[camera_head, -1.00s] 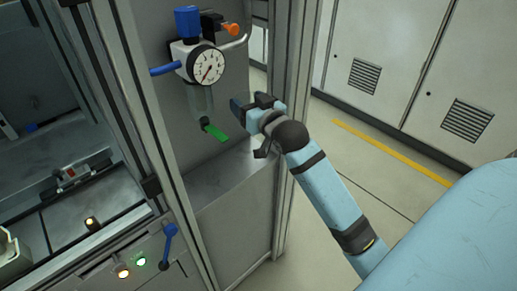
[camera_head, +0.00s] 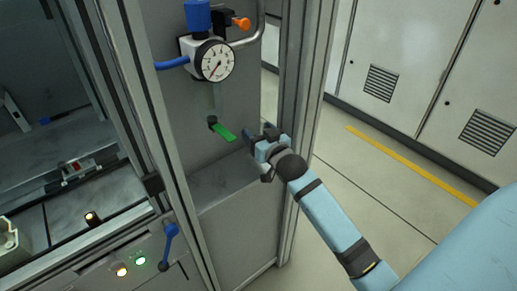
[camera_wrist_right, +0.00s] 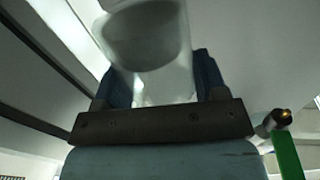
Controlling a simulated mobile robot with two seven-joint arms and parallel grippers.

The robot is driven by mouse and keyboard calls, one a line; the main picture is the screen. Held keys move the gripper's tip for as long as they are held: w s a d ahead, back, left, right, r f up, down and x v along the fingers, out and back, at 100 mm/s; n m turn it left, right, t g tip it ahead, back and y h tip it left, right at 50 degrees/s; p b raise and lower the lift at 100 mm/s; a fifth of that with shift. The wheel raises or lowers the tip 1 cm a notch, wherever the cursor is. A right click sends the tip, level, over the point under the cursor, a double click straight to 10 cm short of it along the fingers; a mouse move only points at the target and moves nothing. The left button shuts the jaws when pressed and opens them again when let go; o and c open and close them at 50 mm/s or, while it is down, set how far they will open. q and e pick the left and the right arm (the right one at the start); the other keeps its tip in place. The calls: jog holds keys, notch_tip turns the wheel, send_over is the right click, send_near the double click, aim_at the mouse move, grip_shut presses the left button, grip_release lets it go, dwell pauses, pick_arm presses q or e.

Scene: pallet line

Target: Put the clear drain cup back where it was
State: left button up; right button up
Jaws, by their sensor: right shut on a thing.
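My right gripper (camera_head: 262,138) is beside the free end of the green lever (camera_head: 224,132), near the grey cabinet's ledge. In the right wrist view, a clear, see-through cup (camera_wrist_right: 150,45) stands between the two blue fingers of the gripper (camera_wrist_right: 162,80), which is shut on it. The cup cannot be made out clearly in the head view. The pressure gauge (camera_head: 215,61) and its regulator are above, with a faint clear part (camera_head: 213,100) hanging under them. The green lever also shows at the lower right of the wrist view (camera_wrist_right: 287,155). My left gripper is not in view.
A metal post (camera_head: 297,120) stands just behind my right gripper. The grey ledge (camera_head: 222,182) below the lever is bare. A blue handle (camera_head: 169,243) and lit buttons are on the front panel at lower left. Floor is clear at right.

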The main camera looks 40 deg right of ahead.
notch_tip(320, 180, down, 5)
jog(key=shift+r+b, duration=0.15)
jog(key=shift+b, duration=0.3)
jog(key=o, duration=1)
jog(key=shift+f, duration=0.2)
